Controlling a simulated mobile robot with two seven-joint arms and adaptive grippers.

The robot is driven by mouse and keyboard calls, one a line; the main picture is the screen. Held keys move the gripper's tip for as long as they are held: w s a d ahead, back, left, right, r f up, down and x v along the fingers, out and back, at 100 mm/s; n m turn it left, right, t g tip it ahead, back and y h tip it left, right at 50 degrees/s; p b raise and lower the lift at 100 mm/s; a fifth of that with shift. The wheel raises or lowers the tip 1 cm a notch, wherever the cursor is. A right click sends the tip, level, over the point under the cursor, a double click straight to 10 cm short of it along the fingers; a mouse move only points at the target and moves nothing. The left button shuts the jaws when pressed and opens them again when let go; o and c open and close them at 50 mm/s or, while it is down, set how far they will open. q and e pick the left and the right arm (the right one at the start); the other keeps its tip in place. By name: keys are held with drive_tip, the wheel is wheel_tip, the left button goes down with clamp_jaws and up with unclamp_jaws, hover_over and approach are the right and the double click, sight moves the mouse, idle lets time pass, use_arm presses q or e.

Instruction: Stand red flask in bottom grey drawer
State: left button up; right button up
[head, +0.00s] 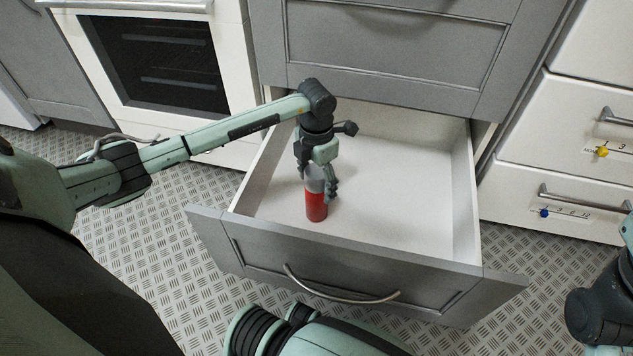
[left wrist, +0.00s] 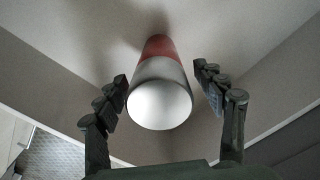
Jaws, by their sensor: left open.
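The red flask (head: 316,206), with a grey upper part, stands upright on the floor of the open bottom grey drawer (head: 355,281), in its left half near the front. My left gripper (head: 319,186) is open above and around the flask's top. In the left wrist view the flask (left wrist: 160,93) shows its pale round top between the two fingers of the left gripper (left wrist: 163,88), with a gap on each side. Part of the flask's upper side is hidden by a finger in the head view. My right arm shows at the right edge; its fingers are not visible.
The drawer is otherwise empty, with bare white floor (head: 400,195) to the right of the flask. A closed grey drawer (head: 395,45) is above. An oven (head: 160,60) stands at the left and white drawers (head: 560,185) at the right.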

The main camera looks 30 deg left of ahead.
use_arm(q)
wheel_tip(320, 180, up, 12)
drive_tip(key=p, duration=0.3)
drive_tip(key=shift+f, duration=0.25)
